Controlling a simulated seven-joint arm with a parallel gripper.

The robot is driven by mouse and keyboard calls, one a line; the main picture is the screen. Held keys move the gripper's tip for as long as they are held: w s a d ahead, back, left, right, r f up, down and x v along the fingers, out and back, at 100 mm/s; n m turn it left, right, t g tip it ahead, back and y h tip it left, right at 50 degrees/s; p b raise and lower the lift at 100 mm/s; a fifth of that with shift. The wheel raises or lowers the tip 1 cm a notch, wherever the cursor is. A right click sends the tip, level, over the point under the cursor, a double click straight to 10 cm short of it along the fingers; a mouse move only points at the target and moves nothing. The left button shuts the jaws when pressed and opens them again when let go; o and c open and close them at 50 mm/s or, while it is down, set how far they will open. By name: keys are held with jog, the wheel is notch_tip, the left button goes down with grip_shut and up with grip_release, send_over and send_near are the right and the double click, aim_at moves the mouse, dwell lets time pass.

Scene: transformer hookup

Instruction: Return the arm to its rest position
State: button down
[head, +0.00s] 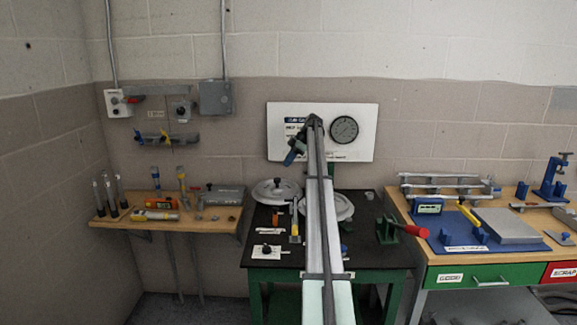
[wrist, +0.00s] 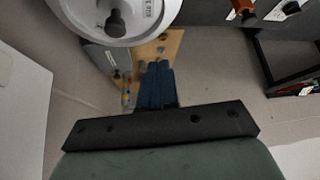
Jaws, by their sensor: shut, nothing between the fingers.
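My arm (head: 318,220) stretches from the bottom middle of the head view up over the black-topped table (head: 268,228). My gripper (head: 289,160) hangs at its far end, tilted down to the left, in front of the white wall panel. In the wrist view its blue fingers (wrist: 157,66) are together with nothing between them. A round white lidded thing (wrist: 112,18) shows beyond the fingers at the top left of that view. The gripper appears apart from everything around it.
Two round white lids (head: 276,190) lie on the black table, one partly behind my arm. A red-handled green clamp (head: 400,229) stands right of the arm. A wooden shelf (head: 205,228) with tools is at left, a workbench (head: 455,258) at right. The panel carries a dial (head: 343,129).

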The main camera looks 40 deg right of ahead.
jog(key=shift+f, duration=0.1)
dwell(0.3)
